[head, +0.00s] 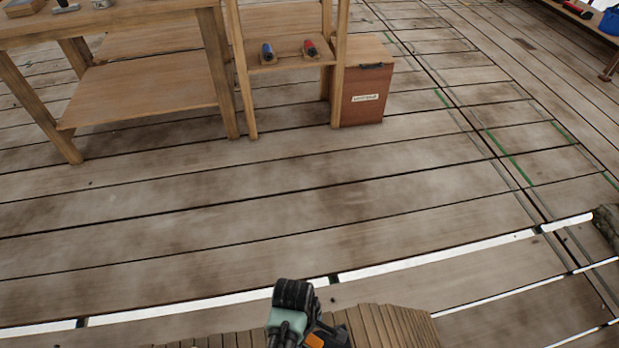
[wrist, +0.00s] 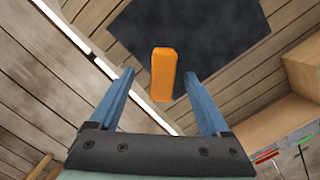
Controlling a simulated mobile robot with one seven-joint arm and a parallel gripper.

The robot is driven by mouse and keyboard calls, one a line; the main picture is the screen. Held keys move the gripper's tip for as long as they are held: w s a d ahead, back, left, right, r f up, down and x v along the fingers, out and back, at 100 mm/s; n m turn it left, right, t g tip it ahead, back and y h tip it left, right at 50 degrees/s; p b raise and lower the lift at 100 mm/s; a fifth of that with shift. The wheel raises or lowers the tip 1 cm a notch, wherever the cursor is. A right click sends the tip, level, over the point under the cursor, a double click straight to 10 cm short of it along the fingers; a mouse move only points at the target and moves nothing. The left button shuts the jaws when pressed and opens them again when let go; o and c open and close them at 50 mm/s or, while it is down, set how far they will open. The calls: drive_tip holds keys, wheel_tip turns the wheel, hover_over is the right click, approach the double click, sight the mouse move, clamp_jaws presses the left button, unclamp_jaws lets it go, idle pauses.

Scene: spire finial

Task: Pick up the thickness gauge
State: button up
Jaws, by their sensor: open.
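An orange, block-shaped thing (wrist: 164,68), which looks like the thickness gauge, stands out against a dark square surface (wrist: 205,35) in the wrist view. My gripper (wrist: 160,76) is open, with its two blue fingers on either side of the orange thing in the picture. Clear gaps show between it and each finger, and neither finger touches it. How far it lies beyond the fingertips I cannot tell. In the head view my arm shows at the bottom centre; the fingertips cannot be made out there, and I cannot identify the gauge in that view.
A wooden workbench (head: 150,84) and a narrow shelf stand (head: 290,75) with blue and red tools are at the back. A brown wooden box (head: 365,95) stands beside the stand. A shingled wooden surface (head: 385,328) lies near my arm. The plank floor (head: 250,200) between is clear.

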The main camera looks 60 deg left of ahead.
drive_tip(key=shift+d+f+b, duration=0.2)
drive_tip(key=shift+f+b, duration=0.2)
drive_tip(key=shift+f, duration=0.6)
drive_tip(key=shift+d+f+b, duration=0.15)
drive_tip(key=shift+f+b, duration=0.3)
drive_tip(key=shift+f, duration=0.6)
drive_tip(key=shift+d+f+b, duration=0.2)
drive_tip(key=shift+f+b, duration=0.2)
drive_tip(key=shift+f, duration=0.6)
drive_tip(key=shift+r, duration=0.1)
clamp_jaws()
